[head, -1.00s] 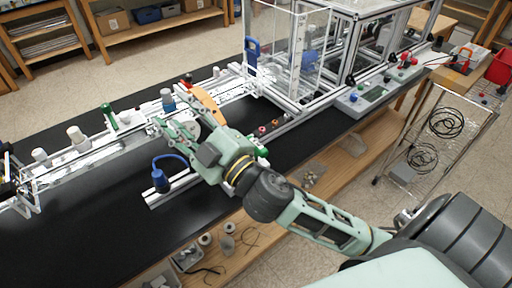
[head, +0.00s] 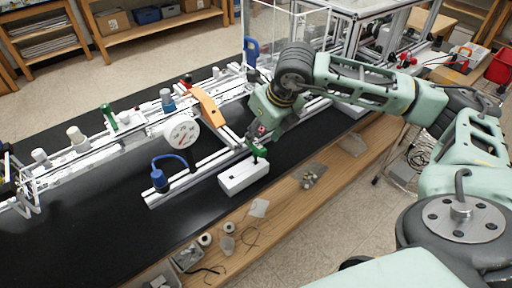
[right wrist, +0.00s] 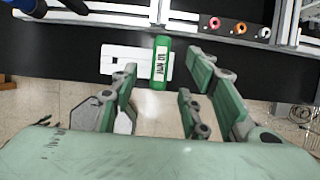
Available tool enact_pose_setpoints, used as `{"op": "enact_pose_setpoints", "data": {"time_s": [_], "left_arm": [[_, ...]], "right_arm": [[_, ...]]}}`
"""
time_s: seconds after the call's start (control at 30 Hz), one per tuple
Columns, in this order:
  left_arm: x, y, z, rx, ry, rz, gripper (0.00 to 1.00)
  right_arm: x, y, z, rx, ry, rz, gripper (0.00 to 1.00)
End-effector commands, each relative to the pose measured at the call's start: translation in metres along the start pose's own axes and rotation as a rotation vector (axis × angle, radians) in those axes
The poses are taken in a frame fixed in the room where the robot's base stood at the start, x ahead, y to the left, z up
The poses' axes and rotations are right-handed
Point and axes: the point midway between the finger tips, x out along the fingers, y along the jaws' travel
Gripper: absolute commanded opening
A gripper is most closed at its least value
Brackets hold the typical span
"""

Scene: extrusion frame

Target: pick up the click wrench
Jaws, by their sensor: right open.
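The click wrench (head: 259,148) appears to be the green-handled tool at the white holder block (head: 243,177) near the table's front edge. In the right wrist view its green handle (right wrist: 161,60) carries a label that seems to read 10 Nm, with the white block (right wrist: 118,62) behind it. My right gripper (head: 255,136) is over the handle in the head view, its fingers partly hidden. In the right wrist view my right gripper (right wrist: 160,88) is open, one finger pair on each side of the handle's line, with nothing held. My left gripper is not in view.
A white dial gauge (head: 182,132), an orange curved part (head: 208,108) and a blue corded part (head: 160,180) stand left of the block. Aluminium rails (head: 190,181) run just behind. Another green part (head: 108,117) stands farther left. The black tabletop (head: 110,215) is clear at front left.

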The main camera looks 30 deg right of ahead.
Motion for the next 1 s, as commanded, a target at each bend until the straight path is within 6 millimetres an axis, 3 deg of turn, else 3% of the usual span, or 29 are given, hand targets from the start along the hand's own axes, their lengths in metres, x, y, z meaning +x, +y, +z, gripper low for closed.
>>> {"op": "enact_pose_setpoints", "data": {"time_s": [0.43,0.6,0.87,1.0], "left_arm": [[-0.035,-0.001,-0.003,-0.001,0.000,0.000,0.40],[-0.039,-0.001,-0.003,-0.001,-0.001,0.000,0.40],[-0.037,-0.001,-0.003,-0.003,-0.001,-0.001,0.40],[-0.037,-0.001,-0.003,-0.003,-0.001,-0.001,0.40]], "right_arm": [[0.049,-0.002,-0.006,-0.001,0.007,-0.007,0.42],[0.071,-0.002,-0.006,0.000,0.004,-0.006,0.42],[0.075,-0.002,-0.007,-0.001,0.002,-0.005,0.42],[0.075,-0.002,-0.007,-0.001,0.002,-0.005,0.30]]}}
